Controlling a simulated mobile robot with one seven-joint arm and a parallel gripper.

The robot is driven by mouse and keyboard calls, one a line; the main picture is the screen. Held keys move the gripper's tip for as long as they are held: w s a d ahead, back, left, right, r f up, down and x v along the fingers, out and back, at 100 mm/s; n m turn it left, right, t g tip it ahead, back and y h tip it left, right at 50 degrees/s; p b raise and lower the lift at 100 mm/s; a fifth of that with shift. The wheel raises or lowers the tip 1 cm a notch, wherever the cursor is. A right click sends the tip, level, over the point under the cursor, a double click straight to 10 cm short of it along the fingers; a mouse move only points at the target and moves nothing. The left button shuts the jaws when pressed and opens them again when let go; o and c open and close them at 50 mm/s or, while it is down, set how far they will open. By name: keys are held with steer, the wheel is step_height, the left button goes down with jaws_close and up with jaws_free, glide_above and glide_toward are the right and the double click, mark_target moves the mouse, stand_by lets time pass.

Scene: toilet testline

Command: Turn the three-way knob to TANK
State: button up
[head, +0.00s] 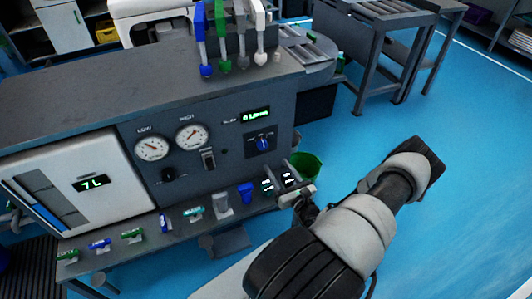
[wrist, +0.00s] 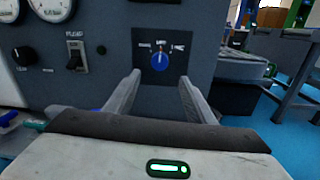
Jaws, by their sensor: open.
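The blue three-way knob (wrist: 159,62) sits on a dark square plate on the grey panel, with its white mark pointing about straight up to the middle label. Three small labels lie above it, too blurred to read surely. The knob also shows in the head view (head: 263,144), right of the gauges. My gripper (wrist: 160,79) is open and empty, its two fingers pointing at the panel on either side of the knob in the wrist view. In the head view my gripper (head: 279,178) is below and in front of the knob, apart from it.
Two round gauges (head: 172,142), a black knob (head: 168,175) and a toggle switch (head: 208,158) are left on the panel. A ledge below holds several small items, including a blue cup (head: 246,192). A green bucket (head: 307,166) stands right. Blue floor (head: 460,170) is clear.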

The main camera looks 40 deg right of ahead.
mark_target(264, 148)
steer(key=w, duration=0.3)
steer(key=w+d+b, duration=0.1)
steer(key=w, duration=0.2)
steer(key=w+d+b, duration=0.1)
steer(key=w, duration=0.3)
steer(key=shift+a, duration=0.1)
steer(key=c, duration=1)
